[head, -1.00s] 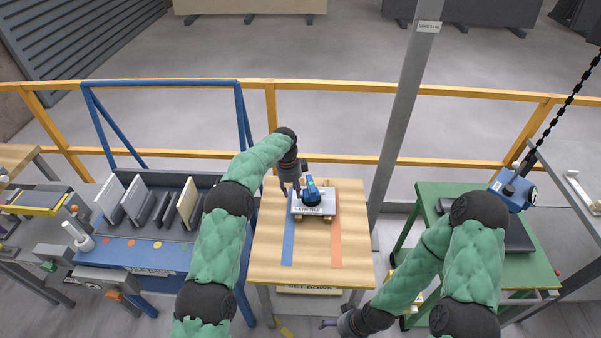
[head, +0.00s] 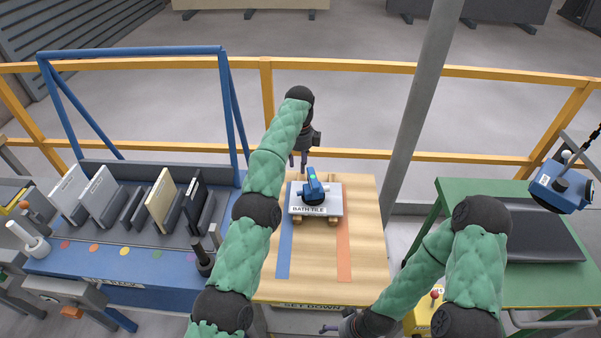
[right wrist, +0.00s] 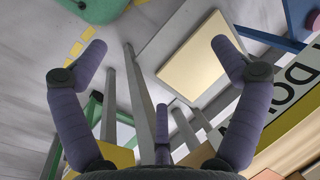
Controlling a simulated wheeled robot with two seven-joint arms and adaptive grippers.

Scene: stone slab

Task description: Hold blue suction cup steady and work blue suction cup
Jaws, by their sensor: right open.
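The blue suction cup (head: 313,187) sits on a pale tile labelled BATH TILE (head: 316,205), on the wooden table top (head: 316,260). My left gripper (head: 298,163) points down just behind and left of the cup, and looks apart from it. Its fingers are small here, so I cannot tell whether they are open. My right gripper (head: 328,328) is low in front of the table, far from the cup. In the right wrist view its fingers (right wrist: 158,45) are spread wide with nothing between them.
A blue rack (head: 130,262) with several upright slabs stands at the left. A green table (head: 480,290) with a dark slab stands at the right, and a blue device (head: 560,187) is beside it. A grey post (head: 425,120) and yellow railing (head: 350,66) are behind.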

